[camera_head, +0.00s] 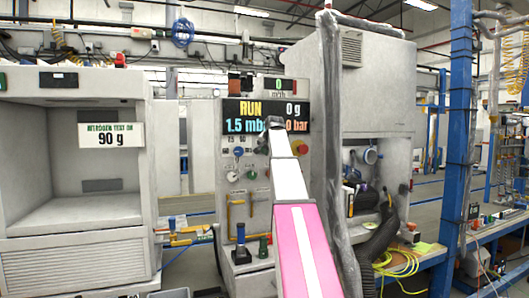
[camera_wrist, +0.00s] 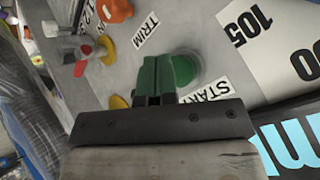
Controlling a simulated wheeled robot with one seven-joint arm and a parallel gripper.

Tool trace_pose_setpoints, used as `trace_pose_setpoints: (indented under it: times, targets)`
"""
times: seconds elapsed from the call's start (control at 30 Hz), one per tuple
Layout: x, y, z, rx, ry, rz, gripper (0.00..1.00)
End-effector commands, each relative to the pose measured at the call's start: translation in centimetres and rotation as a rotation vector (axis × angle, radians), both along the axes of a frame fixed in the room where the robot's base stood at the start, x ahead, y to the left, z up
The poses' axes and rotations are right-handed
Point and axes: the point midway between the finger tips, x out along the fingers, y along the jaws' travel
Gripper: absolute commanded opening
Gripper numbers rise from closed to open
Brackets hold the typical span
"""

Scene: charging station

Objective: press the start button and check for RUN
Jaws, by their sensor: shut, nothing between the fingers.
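I cannot tell whether the fingertips touch the button. In the head view the button is not discernible.
A red knob on a yellow base (camera_head: 300,147) sits right of my gripper. Small knobs and yellow pipes (camera_head: 238,215) are on the panel's left. A grey cabinet (camera_head: 375,90) with a thick hose stands to the right. A chamber labelled "90 g" (camera_head: 110,135) stands left.

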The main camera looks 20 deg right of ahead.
Motion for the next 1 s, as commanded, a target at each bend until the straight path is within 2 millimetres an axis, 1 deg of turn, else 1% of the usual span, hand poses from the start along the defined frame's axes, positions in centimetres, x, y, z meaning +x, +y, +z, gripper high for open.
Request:
trace_pose_setpoints:
  times: [0.17,0.63,0.73,1.0]
  targets:
    - [-0.8,0.0,0.0,0.000,-0.001,0.000,0.00]
    - [-4.8,-0.1,-0.1,0.000,0.000,0.000,0.00]
    - [-5.1,-0.2,0.0,0.000,0.001,0.000,0.00]
    - [-5.0,-0.2,0.0,0.000,0.000,0.000,0.00]
